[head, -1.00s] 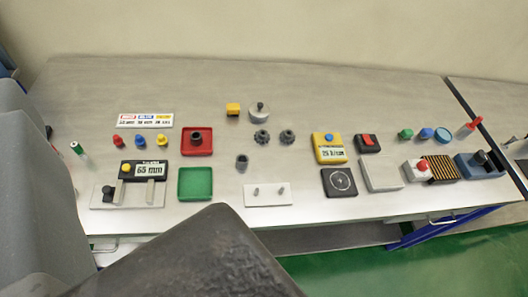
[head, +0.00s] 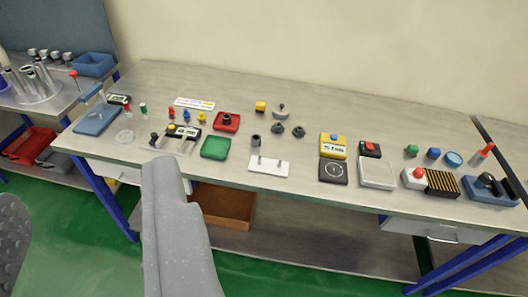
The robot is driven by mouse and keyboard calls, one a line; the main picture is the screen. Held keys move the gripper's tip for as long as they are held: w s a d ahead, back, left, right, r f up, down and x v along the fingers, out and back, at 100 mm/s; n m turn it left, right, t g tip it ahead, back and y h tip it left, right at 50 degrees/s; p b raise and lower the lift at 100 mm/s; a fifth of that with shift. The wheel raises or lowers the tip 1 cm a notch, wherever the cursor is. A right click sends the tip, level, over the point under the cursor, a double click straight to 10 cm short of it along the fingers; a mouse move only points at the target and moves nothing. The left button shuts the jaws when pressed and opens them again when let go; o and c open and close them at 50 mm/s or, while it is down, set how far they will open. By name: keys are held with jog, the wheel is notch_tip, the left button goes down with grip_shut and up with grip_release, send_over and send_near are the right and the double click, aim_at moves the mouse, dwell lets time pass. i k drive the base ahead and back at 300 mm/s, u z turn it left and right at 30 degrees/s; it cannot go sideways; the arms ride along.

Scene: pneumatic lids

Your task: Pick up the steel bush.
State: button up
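A small dark grey upright cylinder (head: 255,141), which looks like the steel bush, stands near the middle of the bench behind a white plate with two pins (head: 268,166). A second dark round part (head: 226,119) sits in the red tray (head: 236,128); from here I cannot tell for sure which of the two is the steel bush. My gripper and its fingertips do not show. A grey arm link of mine rises from the bottom of the view, ends at the bench's front edge and hides part of it.
A green tray (head: 216,148), a caliper with a display (head: 188,132) and small coloured knobs stand left of the cylinder. Two dark gears (head: 298,131) lie behind it to the right. Bare bench (head: 330,100) lies behind.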

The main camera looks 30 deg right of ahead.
aim_at(255, 141)
jog(key=z, duration=0.55)
jog(key=i, duration=1.05)
jog(key=z, duration=2.25)
jog(key=k, duration=0.85)
jog(key=u, duration=0.25)
